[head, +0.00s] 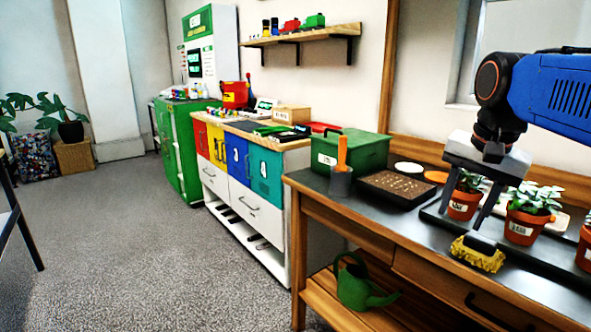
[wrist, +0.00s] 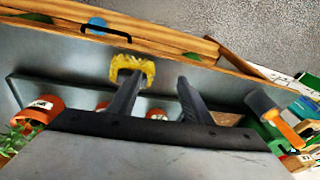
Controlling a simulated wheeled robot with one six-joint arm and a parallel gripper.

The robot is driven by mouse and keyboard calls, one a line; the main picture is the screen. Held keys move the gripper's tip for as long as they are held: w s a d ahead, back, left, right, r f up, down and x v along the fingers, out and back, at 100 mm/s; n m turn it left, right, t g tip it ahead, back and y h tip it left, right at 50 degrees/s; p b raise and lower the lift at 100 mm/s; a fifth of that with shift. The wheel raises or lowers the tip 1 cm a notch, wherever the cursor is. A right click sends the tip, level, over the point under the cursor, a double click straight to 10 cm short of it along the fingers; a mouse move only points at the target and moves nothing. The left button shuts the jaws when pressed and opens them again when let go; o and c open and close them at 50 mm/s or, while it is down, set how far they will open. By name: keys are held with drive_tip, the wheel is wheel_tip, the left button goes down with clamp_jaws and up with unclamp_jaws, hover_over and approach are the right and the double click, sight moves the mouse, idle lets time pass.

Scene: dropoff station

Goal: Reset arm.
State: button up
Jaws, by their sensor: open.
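My blue arm reaches in from the right in the head view. My gripper (head: 468,215) points down over the dark bench top at the right, among the potted plants. Its two fingers are apart and nothing is held between them. In the wrist view the open fingers of my gripper (wrist: 154,92) reach toward the bench's front edge. A yellow brush (head: 478,254) with a dark top lies on the bench just below and in front of the fingers. It also shows in the wrist view, near the left fingertip; whether they touch I cannot tell.
Potted plants (head: 521,227) stand on a tray close to the gripper. A green watering can (head: 357,285) sits on the lower shelf.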

drive_tip(key=s+a+f+n+t, duration=0.1)
drive_tip(key=s+f+n, duration=0.3)
drive_tip(key=f, duration=0.6)
drive_tip(key=s+a+f+n+t, duration=0.1)
drive_tip(key=s+a+f+n, duration=0.2)
drive_tip(key=s+f, duration=0.6)
drive_tip(key=shift+s+f+n, duration=0.15)
drive_tip(key=shift+f+n, duration=0.75)
drive_tip(key=shift+f, duration=0.05)
idle(0.7)
